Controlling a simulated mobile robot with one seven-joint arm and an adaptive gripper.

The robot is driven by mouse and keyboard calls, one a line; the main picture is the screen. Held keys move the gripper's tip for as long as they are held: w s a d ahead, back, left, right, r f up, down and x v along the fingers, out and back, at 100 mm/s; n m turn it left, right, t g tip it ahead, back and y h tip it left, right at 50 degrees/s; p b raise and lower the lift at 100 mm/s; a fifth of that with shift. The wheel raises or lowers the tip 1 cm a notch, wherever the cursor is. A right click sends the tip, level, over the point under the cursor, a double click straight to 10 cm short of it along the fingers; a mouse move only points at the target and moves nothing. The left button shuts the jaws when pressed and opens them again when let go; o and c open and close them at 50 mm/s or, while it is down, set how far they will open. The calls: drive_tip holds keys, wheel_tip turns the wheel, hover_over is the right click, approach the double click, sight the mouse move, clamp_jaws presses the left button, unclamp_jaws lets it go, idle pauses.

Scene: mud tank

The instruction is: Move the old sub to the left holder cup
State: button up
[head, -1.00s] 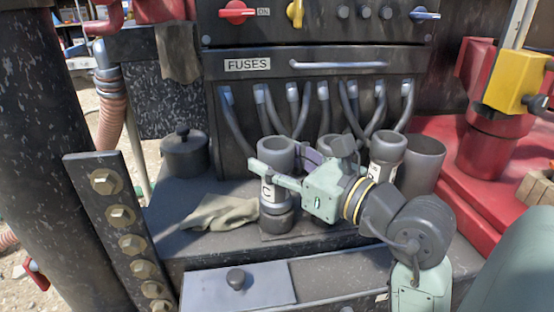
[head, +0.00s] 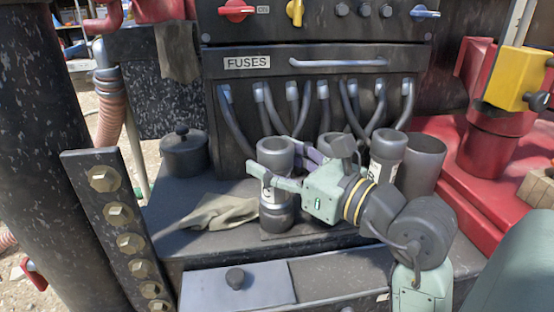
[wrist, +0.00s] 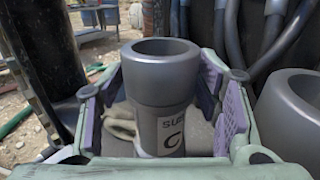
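A grey cylindrical sub (head: 275,147) with a thick rim and a pale label stands upright at the left of the row. In the wrist view, the sub (wrist: 165,92) reads "SUB" and "C". Its lower end meets a dark holder cup (head: 276,224). My gripper (head: 283,172) reaches it from the right, with fingers either side of the sub. In the wrist view, gaps show between the purple pads and the sub, so my gripper (wrist: 168,112) looks open around it. A second labelled sub (head: 387,146) stands at the right. Which is old cannot be read.
A wide dark canister (head: 421,165) stands behind the right sub. Hoses and the fuse panel (head: 320,66) are close behind. A cloth (head: 217,212) and a lidded pot (head: 184,155) lie left. A bolted bar (head: 118,225) rises at front left.

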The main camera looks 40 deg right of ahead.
drive_tip(key=shift+o, duration=1.2)
drive_tip(key=shift+f, duration=0.15)
drive_tip(key=s, duration=0.7)
drive_tip(key=shift+s+d, duration=0.25)
drive_tip(key=shift+d, duration=0.1)
